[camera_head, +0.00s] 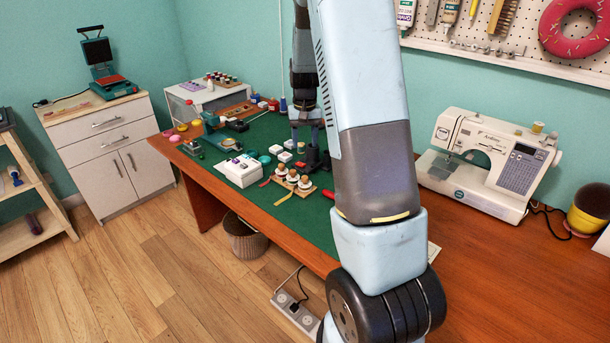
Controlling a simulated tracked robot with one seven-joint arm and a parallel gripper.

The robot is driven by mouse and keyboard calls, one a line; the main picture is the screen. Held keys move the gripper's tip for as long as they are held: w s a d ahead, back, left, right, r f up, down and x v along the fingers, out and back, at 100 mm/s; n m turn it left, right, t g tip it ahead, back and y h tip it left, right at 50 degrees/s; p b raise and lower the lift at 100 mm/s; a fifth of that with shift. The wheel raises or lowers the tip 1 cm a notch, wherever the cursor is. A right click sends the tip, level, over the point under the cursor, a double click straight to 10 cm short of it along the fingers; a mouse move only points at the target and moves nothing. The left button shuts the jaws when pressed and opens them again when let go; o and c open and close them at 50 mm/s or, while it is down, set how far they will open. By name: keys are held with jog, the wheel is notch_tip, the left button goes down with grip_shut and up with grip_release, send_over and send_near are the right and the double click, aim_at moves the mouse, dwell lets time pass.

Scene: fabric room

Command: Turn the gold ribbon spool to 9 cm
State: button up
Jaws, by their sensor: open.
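Three small spools with pale tops stand in a row on a wooden holder (270,179) near the front edge of the green mat. A short gold-yellow ribbon tail (284,199) hangs in front of the holder, seemingly from the middle spool (292,178). A red tail lies to its left. The spools are too small to read any length marks. My own arm hides the mat to the right.
A white box with buttons (241,170) stands left of the holder. Small coloured items and tools crowd the back left of the green mat (225,193). A sewing machine (484,165) stands right of my arm. The mat's front strip is mostly clear.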

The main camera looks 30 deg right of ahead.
aim_at(305, 177)
notch_tip(305, 177, down, 14)
jog(key=shift+r, duration=0.1)
dwell(0.5)
grip_shut()
dwell(0.5)
